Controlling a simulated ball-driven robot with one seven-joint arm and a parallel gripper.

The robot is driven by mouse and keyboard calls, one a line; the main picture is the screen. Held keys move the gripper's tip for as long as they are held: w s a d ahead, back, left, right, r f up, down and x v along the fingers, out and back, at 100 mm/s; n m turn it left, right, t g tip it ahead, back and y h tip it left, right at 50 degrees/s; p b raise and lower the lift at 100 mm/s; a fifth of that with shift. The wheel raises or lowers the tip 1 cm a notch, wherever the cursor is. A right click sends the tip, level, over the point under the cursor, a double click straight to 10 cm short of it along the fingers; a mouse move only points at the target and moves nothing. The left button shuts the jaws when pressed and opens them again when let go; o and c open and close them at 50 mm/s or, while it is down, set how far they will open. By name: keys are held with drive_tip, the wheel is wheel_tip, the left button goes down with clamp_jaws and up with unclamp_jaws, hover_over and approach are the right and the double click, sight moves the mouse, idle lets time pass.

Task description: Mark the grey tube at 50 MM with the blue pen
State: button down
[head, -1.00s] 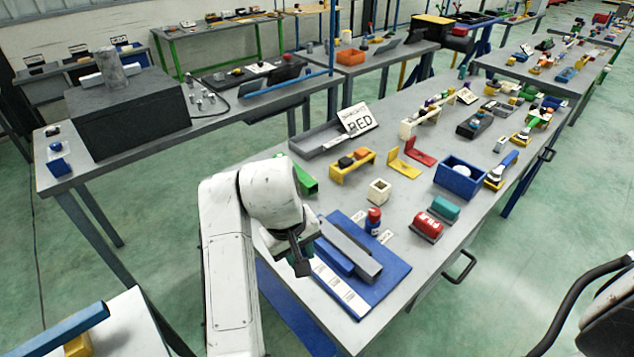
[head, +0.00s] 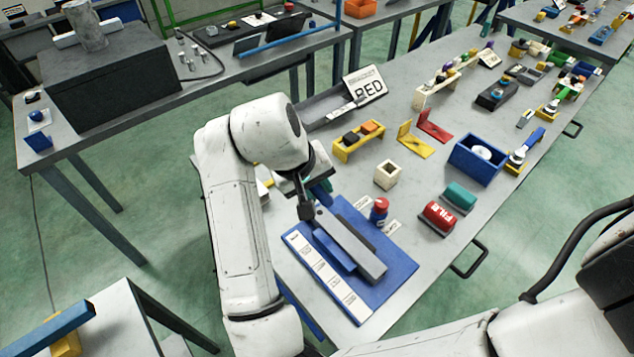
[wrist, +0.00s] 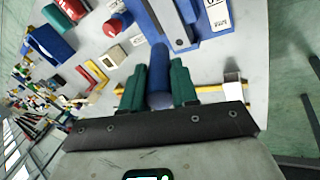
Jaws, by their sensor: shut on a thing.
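My gripper (wrist: 158,92) has green fingers shut on the blue pen (wrist: 159,65), a thick blue cylinder between them in the wrist view. In the head view my gripper (head: 318,195) is above the far left end of the blue board (head: 393,265). The grey tube (head: 358,250) lies on this board beside a blue block (head: 333,250). It also shows in the wrist view (wrist: 178,25), beyond the pen and apart from it. A white marked strip (head: 325,275) runs along the board's near left edge; its figures are too small to read. The pen's tip cannot be made out.
A red-capped blue bottle (head: 379,210) stands just past the board. A white open block (head: 387,175), a red block (head: 439,216) and a yellow stand (head: 358,143) are nearby. A yellow bar (wrist: 210,90) lies behind my fingers. Bare table surrounds the white block.

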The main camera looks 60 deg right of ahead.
drive_tip(key=shift+f, duration=0.1)
drive_tip(key=shift+f+b, duration=2.4)
drive_tip(key=shift+f, duration=0.4)
drive_tip(key=shift+f+b, duration=0.3)
drive_tip(key=shift+f, duration=0.2)
drive_tip(key=shift+r, duration=0.1)
drive_tip(key=shift+r+p, duration=2.5)
drive_tip(key=shift+r, duration=1.4)
drive_tip(key=shift+a, duration=0.1)
